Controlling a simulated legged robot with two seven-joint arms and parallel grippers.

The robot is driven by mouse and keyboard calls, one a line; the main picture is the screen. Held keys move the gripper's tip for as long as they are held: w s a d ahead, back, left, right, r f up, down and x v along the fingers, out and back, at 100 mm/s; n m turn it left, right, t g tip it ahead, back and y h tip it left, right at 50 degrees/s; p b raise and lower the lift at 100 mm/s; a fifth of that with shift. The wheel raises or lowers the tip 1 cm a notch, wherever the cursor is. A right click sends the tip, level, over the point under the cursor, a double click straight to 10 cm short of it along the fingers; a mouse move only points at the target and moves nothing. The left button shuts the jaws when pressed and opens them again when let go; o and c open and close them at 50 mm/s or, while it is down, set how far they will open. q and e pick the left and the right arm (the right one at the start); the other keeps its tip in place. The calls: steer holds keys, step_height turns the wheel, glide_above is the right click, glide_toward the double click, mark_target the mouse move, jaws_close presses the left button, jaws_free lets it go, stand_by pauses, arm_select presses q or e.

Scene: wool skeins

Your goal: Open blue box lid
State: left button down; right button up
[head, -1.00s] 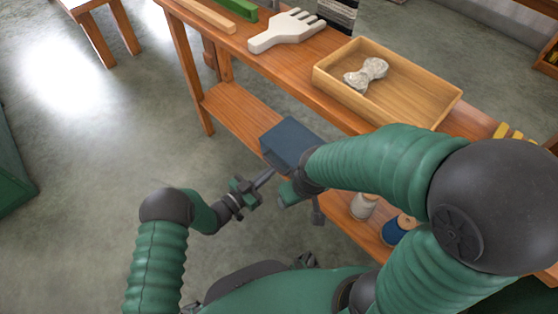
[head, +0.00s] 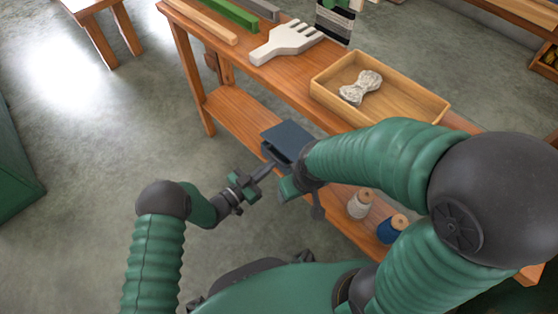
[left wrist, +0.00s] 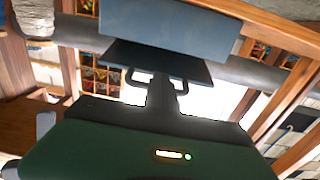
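The blue box (head: 288,138) is at the lower shelf, partly behind my right forearm. Its flat blue top shows in the head view, with a dark strip under its near-left edge. In the left wrist view a blue panel (left wrist: 170,28) lies above a darker panel (left wrist: 150,58) with a dark looped handle (left wrist: 137,78) on it. My left gripper (head: 266,169) reaches the box's near side; its fingers look shut on the handle's middle. My right gripper (head: 290,187) is close beside the box; its fingers are mostly hidden by the arm.
A wooden bench (head: 245,60) carries a tray (head: 430,110) holding a grey-white skein (head: 361,88). A white comb-like tool (head: 287,41) lies left of it. White (head: 360,204) and blue (head: 392,228) spools stand on the lower shelf (head: 235,108).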

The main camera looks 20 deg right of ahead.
arm_select(q)
steer(key=r+p, duration=0.1)
steer(key=d+r+p, duration=0.1)
steer(key=r, duration=0.1)
steer(key=r+p, duration=0.1)
steer(key=shift+w+d+r, duration=0.2)
steer(key=shift+w+r, duration=0.05)
steer(key=shift+r, duration=0.15)
stand_by(0.4)
steer(key=r+p, duration=0.1)
steer(key=d+r, duration=0.1)
steer(key=w+d+r+p, duration=0.1)
steer(key=r, duration=0.1)
steer(key=shift+d+r+p, duration=0.1)
steer(key=shift+d+p, duration=0.15)
steer(key=shift+p, duration=0.1)
